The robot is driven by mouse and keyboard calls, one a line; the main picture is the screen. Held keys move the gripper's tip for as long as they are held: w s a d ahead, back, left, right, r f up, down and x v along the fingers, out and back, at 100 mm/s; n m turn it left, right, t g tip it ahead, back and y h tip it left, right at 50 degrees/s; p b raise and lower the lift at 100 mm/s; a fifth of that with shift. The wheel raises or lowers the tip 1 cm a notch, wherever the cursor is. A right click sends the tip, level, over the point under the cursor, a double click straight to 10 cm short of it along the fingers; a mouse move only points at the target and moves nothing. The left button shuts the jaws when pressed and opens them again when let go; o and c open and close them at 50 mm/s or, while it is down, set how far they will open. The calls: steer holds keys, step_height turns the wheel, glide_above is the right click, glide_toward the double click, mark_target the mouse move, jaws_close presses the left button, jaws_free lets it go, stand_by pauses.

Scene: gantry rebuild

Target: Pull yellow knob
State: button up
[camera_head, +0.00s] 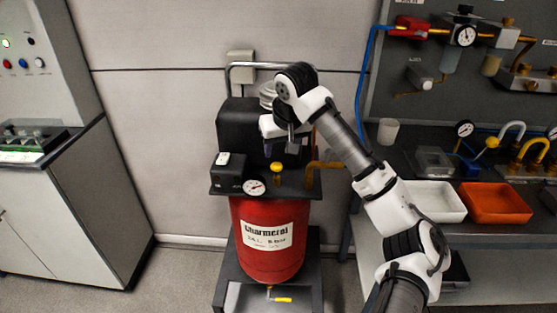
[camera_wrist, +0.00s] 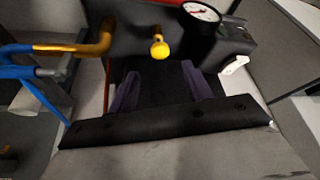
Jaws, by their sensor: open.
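The yellow knob (camera_head: 277,167) is a small round knob on the dark top plate of the red compressor tank (camera_head: 268,240), just right of a gauge. In the wrist view the knob (camera_wrist: 159,48) sits on a short brass stem, beyond my fingertips and roughly centred between them. My gripper (camera_head: 288,145) is above and behind the knob in the head view. In the wrist view its two dark fingers (camera_wrist: 160,80) are spread apart with nothing between them. The knob appears clear of both fingers.
A round gauge (camera_wrist: 199,11) and a black switch box (camera_wrist: 232,48) stand beside the knob. A brass pipe (camera_wrist: 85,45) with a blue hose (camera_wrist: 15,72) is on the other side. A black motor housing (camera_head: 237,125) stands behind. A workbench (camera_head: 455,220) with trays is at right.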

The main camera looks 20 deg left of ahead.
mark_target(277, 165)
steer(key=p+x, duration=0.1)
steer(key=x, duration=0.6)
steer(key=shift+w+f, duration=0.1)
steer(key=shift+f, duration=0.1)
jaws_close()
